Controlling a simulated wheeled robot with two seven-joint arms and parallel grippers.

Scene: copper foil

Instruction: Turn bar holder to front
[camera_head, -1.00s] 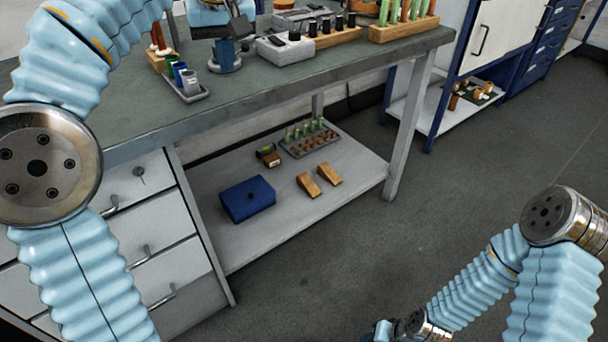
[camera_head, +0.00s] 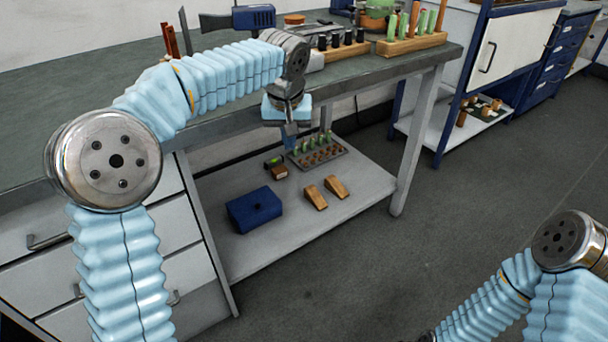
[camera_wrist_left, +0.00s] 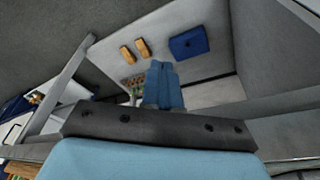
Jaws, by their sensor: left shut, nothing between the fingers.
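Several holders are in view, and I cannot tell for sure which is the bar holder. A wooden rack with green and brown upright bars (camera_head: 412,45) stands at the bench's right end. A wooden rack with dark upright pieces (camera_head: 340,52) is left of it. A grey tray with green-topped pieces (camera_head: 318,154) lies on the lower shelf; part of it shows in the left wrist view (camera_wrist_left: 131,84). My left gripper (camera_head: 290,144) points down in front of the bench edge, shut and empty, near the tray in the picture. My right gripper is out of view.
The bench top (camera_head: 60,125) overhangs the lower shelf (camera_head: 265,245). On the shelf are a blue box (camera_head: 254,210) and two wooden wedges (camera_head: 316,197). A bench leg (camera_head: 418,140) bounds the right side. The floor (camera_head: 400,265) in front is clear.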

